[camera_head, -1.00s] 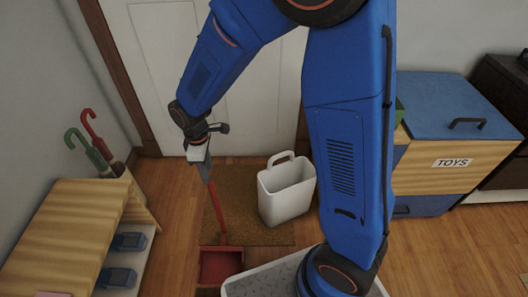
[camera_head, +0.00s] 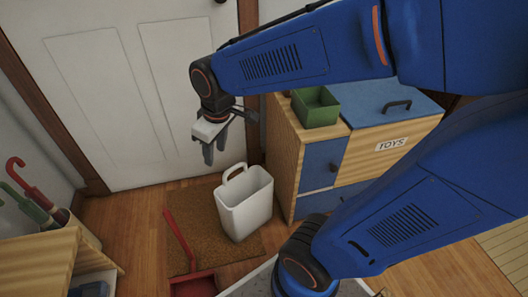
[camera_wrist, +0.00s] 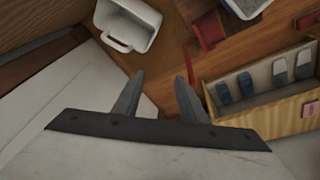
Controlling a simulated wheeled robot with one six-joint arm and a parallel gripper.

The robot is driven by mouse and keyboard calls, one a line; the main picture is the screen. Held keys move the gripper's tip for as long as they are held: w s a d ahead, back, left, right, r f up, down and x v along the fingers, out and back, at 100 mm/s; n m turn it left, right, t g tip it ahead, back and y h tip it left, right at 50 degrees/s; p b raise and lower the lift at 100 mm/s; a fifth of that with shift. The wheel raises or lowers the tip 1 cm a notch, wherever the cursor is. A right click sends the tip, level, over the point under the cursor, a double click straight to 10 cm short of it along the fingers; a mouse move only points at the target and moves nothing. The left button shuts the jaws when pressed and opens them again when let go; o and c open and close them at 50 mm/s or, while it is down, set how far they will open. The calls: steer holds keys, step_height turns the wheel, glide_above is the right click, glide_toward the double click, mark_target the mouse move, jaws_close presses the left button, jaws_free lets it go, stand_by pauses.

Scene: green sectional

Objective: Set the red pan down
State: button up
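The red pan (camera_head: 196,284) is a dustpan with a long red handle (camera_head: 178,238). Its scoop is at the bottom edge of the head view, at the near edge of the brown mat. The handle extends over the mat; I cannot tell whether it stands or lies. The pan also shows in the wrist view (camera_wrist: 208,30). My gripper (camera_head: 215,152) is open and empty, well above the floor and apart from the handle. Its two fingers are spread in the wrist view (camera_wrist: 160,78).
A white bin (camera_head: 246,204) stands on the mat (camera_head: 204,225) beside the pan. A toy chest (camera_head: 375,150) with a green box (camera_head: 315,107) is at the right. A wooden shelf (camera_head: 38,262) and an umbrella stand (camera_head: 75,228) are at the left. A white door (camera_head: 130,90) is behind.

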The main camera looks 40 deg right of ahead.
steer(key=s+d+r+m+t, duration=0.2)
steer(key=s+d+r+m, duration=0.2)
steer(key=s+d, duration=0.4)
steer(key=s+m, duration=0.1)
steer(key=s, duration=0.3)
steer(key=shift+m+h, duration=0.3)
steer(key=shift+m, duration=0.1)
steer(key=shift+r, duration=0.1)
steer(key=shift+c, duration=0.9)
steer(key=shift+a, duration=0.1)
